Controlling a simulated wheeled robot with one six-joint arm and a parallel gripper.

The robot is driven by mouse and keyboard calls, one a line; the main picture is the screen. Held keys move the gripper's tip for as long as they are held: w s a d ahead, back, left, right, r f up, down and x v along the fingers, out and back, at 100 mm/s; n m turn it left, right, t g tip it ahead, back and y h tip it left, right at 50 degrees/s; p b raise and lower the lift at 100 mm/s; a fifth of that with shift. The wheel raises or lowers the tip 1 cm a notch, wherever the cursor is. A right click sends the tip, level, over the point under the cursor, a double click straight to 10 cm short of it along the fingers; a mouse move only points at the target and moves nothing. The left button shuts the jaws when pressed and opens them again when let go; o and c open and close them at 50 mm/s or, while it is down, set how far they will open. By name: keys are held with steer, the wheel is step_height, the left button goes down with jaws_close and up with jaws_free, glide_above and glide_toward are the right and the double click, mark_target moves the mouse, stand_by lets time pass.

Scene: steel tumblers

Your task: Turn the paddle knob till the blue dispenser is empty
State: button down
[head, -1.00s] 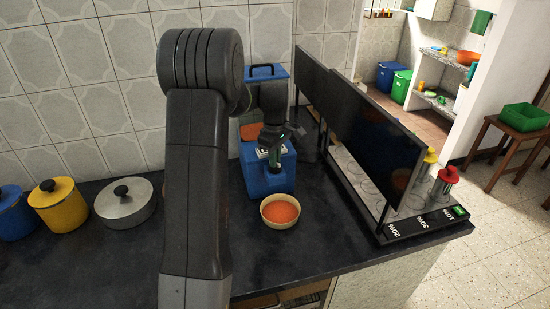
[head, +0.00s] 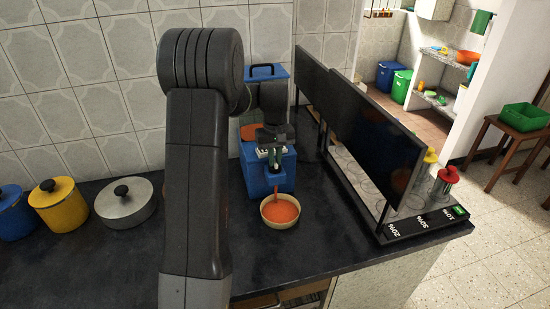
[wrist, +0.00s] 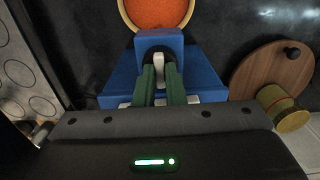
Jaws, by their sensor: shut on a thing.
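The blue dispenser (head: 262,181) stands on the dark counter, with orange content showing in its upper part (head: 250,131). Orange material falls from its spout in a thin stream (head: 276,190) into a cream-rimmed bowl (head: 281,224) below, which holds orange content. My gripper (head: 272,157) is at the front of the dispenser, above the spout. In the wrist view my gripper's green fingers (wrist: 160,78) are shut on the pale paddle knob (wrist: 158,66). The knob is mostly hidden in the head view. My arm hides part of the dispenser.
A grey lidded pot (head: 125,205), a yellow pot (head: 58,207) and a blue pot (head: 14,214) stand on the left of the counter. Dark glass-like panels (head: 378,145) stand close to the right. A round wooden board (wrist: 275,68) shows in the wrist view. The front counter is clear.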

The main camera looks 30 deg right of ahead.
stand_by(0.5)
steer(key=c, duration=1.5)
jaws_free()
step_height(320, 180, up, 14)
steer(key=b, duration=0.1)
steer(key=shift+f, duration=0.15)
step_height(320, 180, down, 14)
steer(key=shift+r+p, duration=0.1)
steer(key=shift+p, duration=0.35)
steer(key=shift+r, duration=0.1)
